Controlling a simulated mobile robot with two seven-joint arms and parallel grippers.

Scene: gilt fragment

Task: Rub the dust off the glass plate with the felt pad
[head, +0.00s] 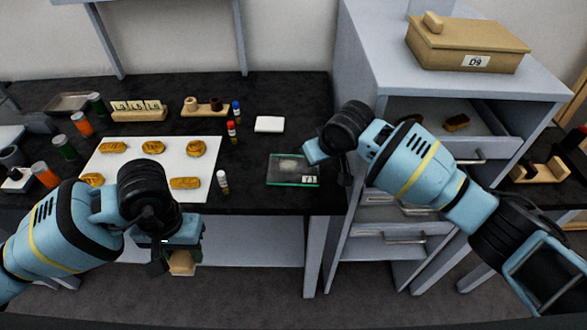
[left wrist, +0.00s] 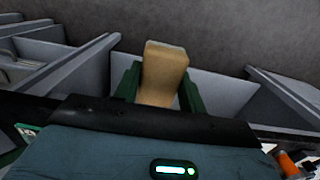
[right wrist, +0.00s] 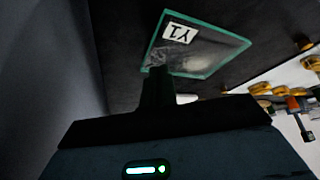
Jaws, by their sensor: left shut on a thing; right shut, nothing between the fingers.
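The glass plate (head: 293,171) lies flat near the black bench's front edge, with a pale dust patch on it and a label at its front right corner. In the right wrist view the plate (right wrist: 196,49) carries the label Y1. My left gripper (left wrist: 159,88) is shut on a tan block, which I take for the felt pad (left wrist: 165,68); it is held in front of the bench, left of the plate. The pad (head: 182,264) shows below the gripper in the head view. My right gripper (right wrist: 158,84) is shut and empty, close to the plate's labelled side.
A white slab (head: 269,124) lies behind the plate. A white sheet (head: 122,158) with several gilt pieces lies left. A grey cabinet (head: 440,90) with an open top drawer rises on the right.

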